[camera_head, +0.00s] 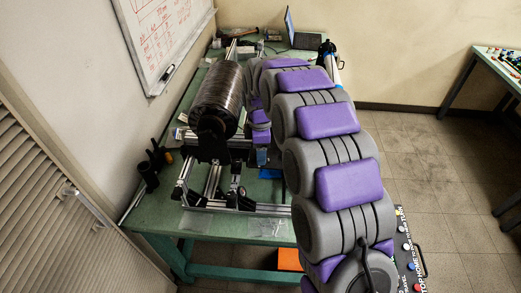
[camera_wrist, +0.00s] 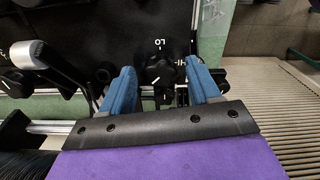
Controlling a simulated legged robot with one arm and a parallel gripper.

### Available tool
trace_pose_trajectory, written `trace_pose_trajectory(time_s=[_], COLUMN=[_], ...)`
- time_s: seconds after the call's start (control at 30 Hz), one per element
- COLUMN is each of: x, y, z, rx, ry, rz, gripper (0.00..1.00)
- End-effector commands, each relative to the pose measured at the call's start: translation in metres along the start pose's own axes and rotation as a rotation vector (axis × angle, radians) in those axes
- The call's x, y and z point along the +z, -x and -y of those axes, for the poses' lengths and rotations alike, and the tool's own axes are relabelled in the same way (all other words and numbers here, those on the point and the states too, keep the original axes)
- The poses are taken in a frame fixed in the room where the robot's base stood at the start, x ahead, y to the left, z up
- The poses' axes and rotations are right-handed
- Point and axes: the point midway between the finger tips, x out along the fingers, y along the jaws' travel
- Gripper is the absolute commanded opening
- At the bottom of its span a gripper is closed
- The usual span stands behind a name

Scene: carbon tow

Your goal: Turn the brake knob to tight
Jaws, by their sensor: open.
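The brake knob (camera_wrist: 159,73) is a dark knob on a black panel in the wrist view, with white "LO" and "HI" lettering near it and white marks around it. I cannot tell which mark its pointer faces. My gripper (camera_wrist: 161,68) is open, with one blue finger to the left of the knob and one to its right. I cannot tell whether the fingers touch it. In the head view my gripper (camera_head: 262,156) is beside the winding frame, and the arm hides the knob.
A dark carbon spool (camera_head: 218,98) sits on the metal frame on the green table (camera_head: 160,213). In the wrist view a lever (camera_wrist: 42,57) stands left of my gripper. A laptop (camera_head: 304,38) and a bottle (camera_head: 328,58) are at the back. The floor at right is clear.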

Motion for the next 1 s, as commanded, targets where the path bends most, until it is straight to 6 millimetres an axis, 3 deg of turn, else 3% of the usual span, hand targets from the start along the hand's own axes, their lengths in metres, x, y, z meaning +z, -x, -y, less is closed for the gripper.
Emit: trace_pose_trajectory(time_s=[0.17, 0.73, 1.0], x=[-0.0002, 0.0016, 0.0001], y=[0.0002, 0.0007, 0.0015], z=[-0.0001, -0.0005, -0.0010], rx=[0.000, 0.001, 0.002], ry=[0.000, 0.000, -0.025], rz=[0.000, 0.000, 0.000], gripper=[0.61, 0.06, 0.06])
